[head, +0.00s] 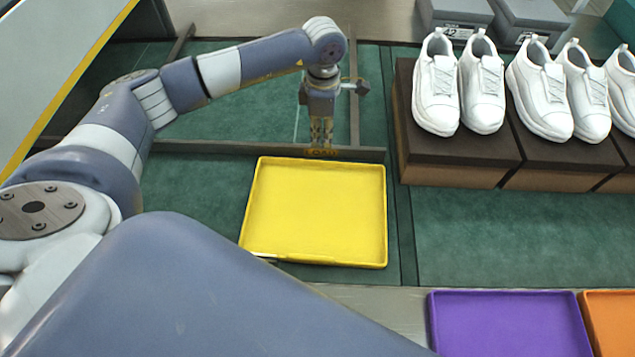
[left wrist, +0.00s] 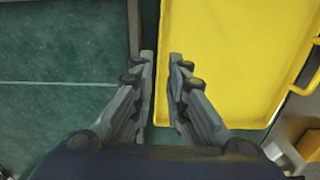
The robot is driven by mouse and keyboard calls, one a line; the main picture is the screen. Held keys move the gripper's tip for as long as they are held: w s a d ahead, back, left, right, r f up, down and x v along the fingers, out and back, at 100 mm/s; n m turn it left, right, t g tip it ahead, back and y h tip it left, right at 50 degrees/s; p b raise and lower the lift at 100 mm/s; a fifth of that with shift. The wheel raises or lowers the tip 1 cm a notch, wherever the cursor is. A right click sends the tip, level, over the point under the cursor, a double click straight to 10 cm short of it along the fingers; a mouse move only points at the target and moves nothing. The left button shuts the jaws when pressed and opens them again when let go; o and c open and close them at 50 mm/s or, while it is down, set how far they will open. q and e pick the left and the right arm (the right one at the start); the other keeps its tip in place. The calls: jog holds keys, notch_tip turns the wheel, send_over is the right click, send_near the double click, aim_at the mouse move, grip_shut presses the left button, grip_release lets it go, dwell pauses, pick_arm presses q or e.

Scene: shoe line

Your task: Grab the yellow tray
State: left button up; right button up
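The yellow tray (head: 315,208) lies flat and empty on the green surface in the middle of the head view. My left gripper (head: 320,150) points down at the tray's far edge. In the left wrist view, the tray (left wrist: 225,60) fills the upper right. There my left gripper (left wrist: 162,58) is open with a narrow gap. The tray's edge runs through that gap, one finger on the green side and one over the tray. Whether the fingers touch the rim I cannot tell. My right gripper is not in view.
Dark boxes (head: 455,160) carrying white shoes (head: 437,85) stand to the right of the tray. A purple tray (head: 508,325) and an orange tray (head: 615,320) lie at the lower right. A grey rail (head: 215,147) runs just behind the yellow tray. Green surface is free left of the tray.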

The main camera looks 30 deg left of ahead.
pick_arm(q)
jog(key=f, duration=0.3)
jog(key=shift+s+d+f+p, duration=0.1)
jog(key=shift+s+f+p, duration=0.1)
jog(key=shift+f+p, duration=0.1)
jog(key=f, duration=0.2)
jog(key=f+p, duration=0.1)
jog(key=f, duration=0.1)
jog(key=shift+w+f+p, duration=0.2)
jog(key=shift+f+p, duration=0.1)
jog(key=shift+f, duration=0.5)
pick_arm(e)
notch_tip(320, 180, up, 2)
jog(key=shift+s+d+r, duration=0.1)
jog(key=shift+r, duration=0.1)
pick_arm(q)
jog(key=shift+c, duration=0.3)
grip_shut()
jog(key=shift+w, duration=0.1)
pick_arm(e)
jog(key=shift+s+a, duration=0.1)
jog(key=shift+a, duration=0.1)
